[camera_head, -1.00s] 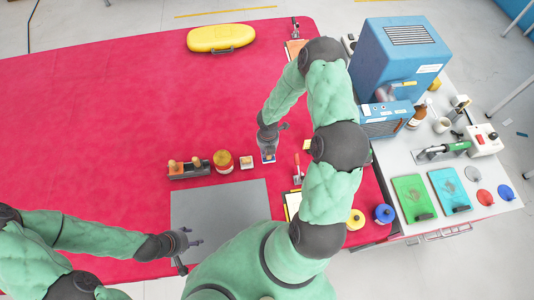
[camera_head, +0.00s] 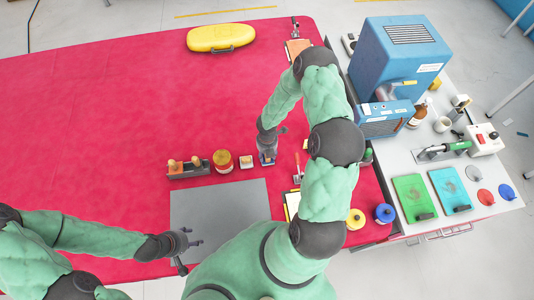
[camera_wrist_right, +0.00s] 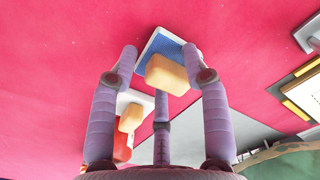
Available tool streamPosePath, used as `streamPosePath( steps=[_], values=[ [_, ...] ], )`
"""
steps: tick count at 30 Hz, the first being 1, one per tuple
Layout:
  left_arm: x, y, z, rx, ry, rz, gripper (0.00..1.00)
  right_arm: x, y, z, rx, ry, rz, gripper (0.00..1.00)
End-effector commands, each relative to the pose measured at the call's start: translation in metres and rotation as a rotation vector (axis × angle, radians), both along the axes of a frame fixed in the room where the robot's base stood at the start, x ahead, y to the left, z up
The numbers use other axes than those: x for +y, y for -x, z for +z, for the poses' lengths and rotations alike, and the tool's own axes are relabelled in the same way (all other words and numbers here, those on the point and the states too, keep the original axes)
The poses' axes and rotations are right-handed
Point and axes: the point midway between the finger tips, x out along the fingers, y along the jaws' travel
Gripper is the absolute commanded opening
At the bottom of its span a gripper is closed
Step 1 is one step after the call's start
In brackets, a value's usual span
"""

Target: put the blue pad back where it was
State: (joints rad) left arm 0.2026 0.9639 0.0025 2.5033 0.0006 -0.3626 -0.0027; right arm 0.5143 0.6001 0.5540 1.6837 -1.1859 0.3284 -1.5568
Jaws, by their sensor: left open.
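The blue pad (camera_wrist_right: 158,45) has a white edge and a tan block (camera_wrist_right: 172,75) on top as a grip. In the head view my right gripper (camera_head: 267,150) mostly covers the pad, right of a similar pale pad (camera_head: 246,162). My left gripper (camera_head: 186,243) is open and empty at the lower left, near the grey mat's edge.
A grey mat (camera_head: 205,215) lies in front. A yellow case (camera_head: 220,37) lies far back. A white side table (camera_head: 470,212) holds green and blue boards. Much red cloth is clear.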

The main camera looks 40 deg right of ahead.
Motion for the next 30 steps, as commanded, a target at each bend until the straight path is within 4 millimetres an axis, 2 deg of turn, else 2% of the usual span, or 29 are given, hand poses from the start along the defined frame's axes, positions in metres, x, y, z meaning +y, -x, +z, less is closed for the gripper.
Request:
streamPosePath(
  steps=[11, 16, 24, 30],
  values=[
    [0.000, 0.000, 0.004, 0.000, 0.000, 0.000, 0.54, 0.000, 0.000, 0.005, 0.000, 0.000, 0.000, 0.49],
    [0.000, 0.000, 0.008, 0.000, 0.000, 0.000, 0.54, -0.001, -0.001, 0.029, -0.003, 0.001, -0.001, 0.49],
    [0.000, 0.000, 0.018, 0.000, 0.000, 0.000, 0.54, 0.000, -0.001, 0.085, -0.003, 0.001, 0.000, 0.49],
    [0.000, 0.000, 0.023, 0.000, 0.000, 0.000, 0.54, 0.000, -0.001, 0.113, -0.002, 0.001, 0.000, 0.49]
  ],
)
